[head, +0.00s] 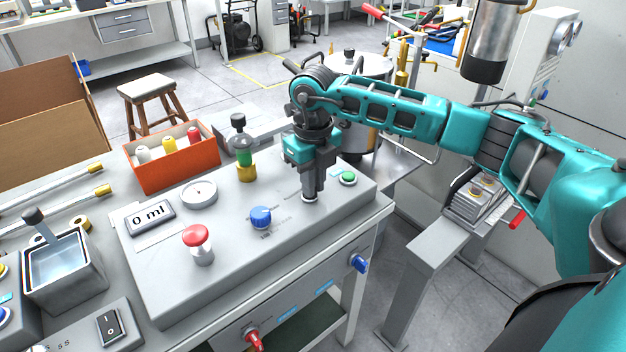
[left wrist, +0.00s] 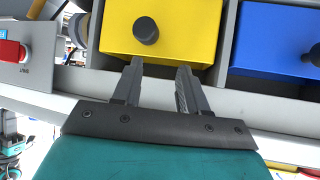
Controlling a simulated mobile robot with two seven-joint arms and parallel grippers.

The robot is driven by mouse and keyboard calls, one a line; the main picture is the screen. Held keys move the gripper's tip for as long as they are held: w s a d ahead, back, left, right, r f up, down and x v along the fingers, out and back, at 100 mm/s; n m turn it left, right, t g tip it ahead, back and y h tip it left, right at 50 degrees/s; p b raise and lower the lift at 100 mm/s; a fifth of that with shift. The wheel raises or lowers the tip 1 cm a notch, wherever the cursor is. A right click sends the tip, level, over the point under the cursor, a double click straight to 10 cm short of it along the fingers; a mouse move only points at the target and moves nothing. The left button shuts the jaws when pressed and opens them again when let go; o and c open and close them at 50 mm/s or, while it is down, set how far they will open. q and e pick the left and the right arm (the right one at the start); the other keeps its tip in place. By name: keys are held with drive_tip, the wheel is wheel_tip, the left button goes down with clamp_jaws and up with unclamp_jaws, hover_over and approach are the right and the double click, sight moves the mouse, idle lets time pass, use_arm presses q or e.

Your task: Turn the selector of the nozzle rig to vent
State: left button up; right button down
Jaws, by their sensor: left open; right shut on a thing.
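The nozzle rig (head: 225,272) is a grey sloped panel on the bench in the head view. My right gripper (head: 311,193) points straight down at its right part, fingers shut on a small control, apparently the selector, of which only a pale base shows. The fingers hide its pointer and setting, and the print beside it is too small to read. A blue knob (head: 261,217) sits left of the gripper and a green button (head: 348,177) to its right. My left gripper (left wrist: 160,68) is open and empty in the left wrist view, before a yellow drawer.
The panel also carries a red mushroom button (head: 197,240), a round gauge (head: 199,194), a 0 ml display (head: 151,217) and a green bottle (head: 241,150). An orange box (head: 172,172) stands behind. A blue drawer (left wrist: 275,40) sits beside the yellow one.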

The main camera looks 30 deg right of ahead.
drive_tip(key=c, duration=1.1)
unclamp_jaws()
drive_tip(key=shift+c, duration=0.2)
wheel_tip(320, 180, up, 13)
drive_tip(key=shift+p, duration=0.45)
